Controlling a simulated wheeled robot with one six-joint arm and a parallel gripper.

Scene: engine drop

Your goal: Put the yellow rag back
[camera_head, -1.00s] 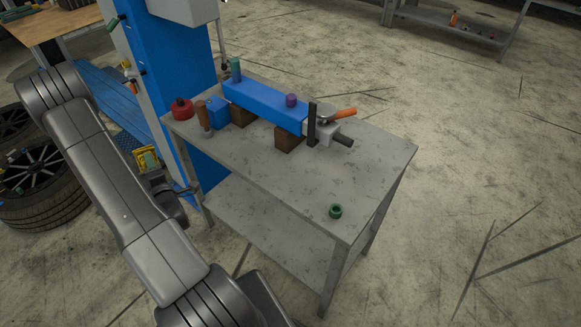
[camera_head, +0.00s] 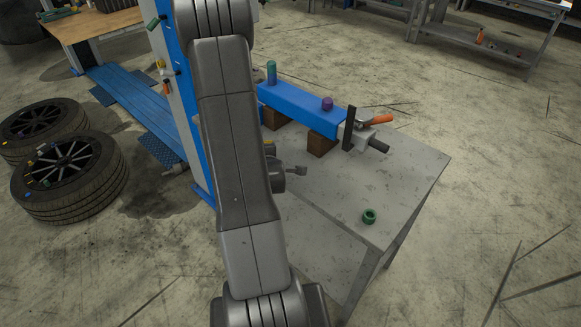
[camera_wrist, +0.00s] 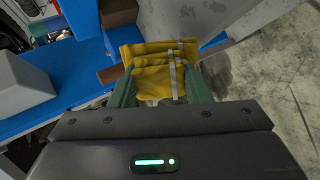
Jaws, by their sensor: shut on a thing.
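The yellow rag (camera_wrist: 158,52) is a folded cloth with a pale grey band. It fills the middle of the wrist view. My gripper (camera_wrist: 163,82) has green fingers on both sides of the rag and is shut on it. The gripper itself is mostly hidden behind my arm there.
The grey table (camera_head: 415,175) holds a blue beam (camera_head: 300,108) on brown blocks, a clamp with an orange handle (camera_head: 378,121) and a green ring (camera_head: 369,216). Wheels (camera_head: 70,175) lie at left. The table's front right is mostly clear.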

